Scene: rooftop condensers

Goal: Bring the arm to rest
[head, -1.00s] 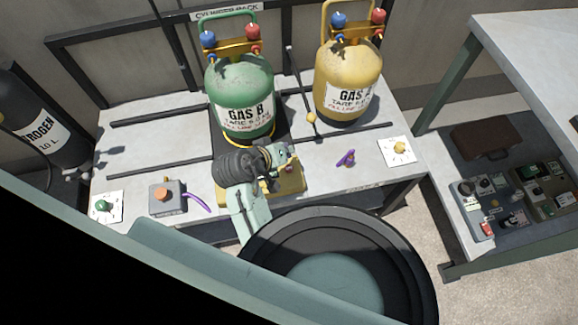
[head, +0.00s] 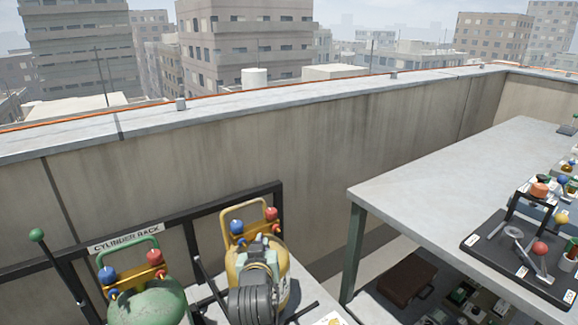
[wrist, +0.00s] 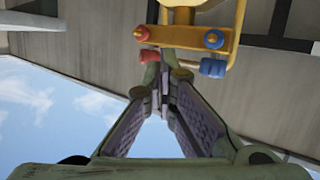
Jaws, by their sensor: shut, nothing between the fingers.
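My gripper (wrist: 164,80) is shut and empty in the wrist view, its two fingers meeting at the tips. Past the tips, the yellow valve bar (wrist: 192,38) with one red and one blue knob shows at the top; I cannot tell the exact gap. In the head view, my arm's end stands in front of the yellow gas cylinder (head: 280,290) and hides much of it. The green gas cylinder (head: 150,305) stands to its left, cut off by the lower edge.
The dark cylinder rack frame (head: 215,217) runs behind the cylinders, before the parapet wall (head: 330,150). A grey table (head: 450,185) stands at the right with a dark board (head: 500,262) of small parts. A brown case (head: 405,280) lies on the shelf below.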

